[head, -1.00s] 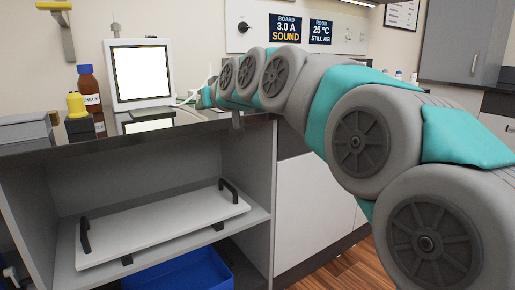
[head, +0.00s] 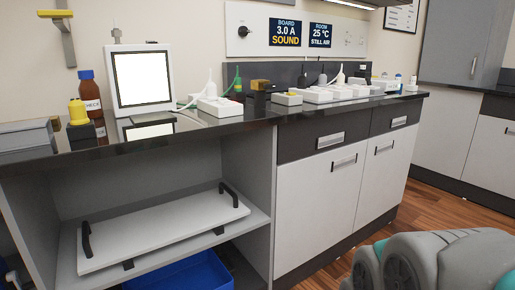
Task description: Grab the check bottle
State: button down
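The check bottle (head: 92,93) is a brown bottle with a blue cap and a white label ending in "HECK". It stands upright at the back left of the dark counter, left of a white-framed screen. My gripper is out of the picture; only part of my arm shows at the bottom right, far from the bottle.
The screen device (head: 141,77) stands just right of the bottle. A grey box (head: 27,135) lies to its left. White devices (head: 219,106) with cables line the counter further right. A white tray (head: 165,226) with black handles sits on the shelf below, above a blue bin (head: 185,272).

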aim_at(89, 91)
jog(key=u, duration=1.35)
jog(key=j, duration=0.45)
jog(key=i+j+z, duration=0.15)
jog(key=j, duration=0.3)
